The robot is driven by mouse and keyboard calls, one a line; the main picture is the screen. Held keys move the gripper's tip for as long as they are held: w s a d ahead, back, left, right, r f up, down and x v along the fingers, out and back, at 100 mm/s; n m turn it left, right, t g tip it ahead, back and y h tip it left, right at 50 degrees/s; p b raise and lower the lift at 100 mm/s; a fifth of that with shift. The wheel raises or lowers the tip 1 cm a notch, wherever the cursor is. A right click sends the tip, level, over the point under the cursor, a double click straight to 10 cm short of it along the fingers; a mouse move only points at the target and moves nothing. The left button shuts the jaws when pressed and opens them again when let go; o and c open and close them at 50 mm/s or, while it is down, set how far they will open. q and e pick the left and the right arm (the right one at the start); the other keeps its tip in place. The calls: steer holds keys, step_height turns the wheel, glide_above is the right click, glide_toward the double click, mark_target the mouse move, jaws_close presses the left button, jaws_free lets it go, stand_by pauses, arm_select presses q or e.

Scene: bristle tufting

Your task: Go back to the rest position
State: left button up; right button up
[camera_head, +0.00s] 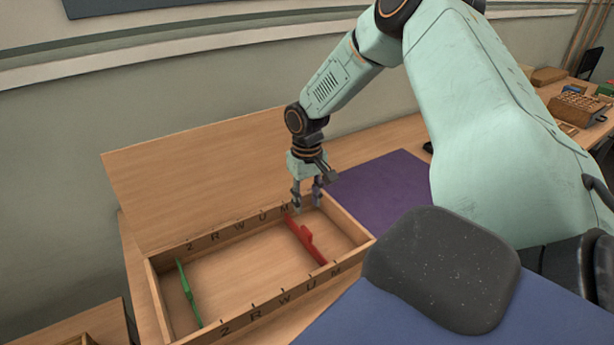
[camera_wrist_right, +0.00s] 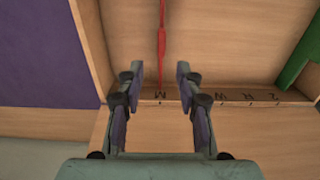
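A shallow wooden box (camera_head: 159,293) with its lid (camera_head: 190,180) raised at the back stands on the table, with letters marked along its long walls. A red divider (camera_head: 306,240) stands across it toward the right end, and a green divider (camera_head: 187,290) stands near the left end. My right gripper (camera_head: 307,206) is above the back wall, by the M mark and the far end of the red divider. In the right wrist view its fingers (camera_wrist_right: 158,72) are apart with nothing between them; the red divider (camera_wrist_right: 161,45) shows beyond the gap. My left gripper is not in view.
A purple mat (camera_head: 385,190) lies right of the box. Farther right along the bench are a wooden tray of small items (camera_head: 578,108) and other small things. The wall rises behind the lid. Another wooden edge (camera_head: 85,325) shows at the lower left.

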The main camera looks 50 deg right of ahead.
step_height(320, 180, up, 2)
steer(key=shift+s, duration=0.1)
stand_by(0.4)
steer(key=shift+s+f, duration=0.1)
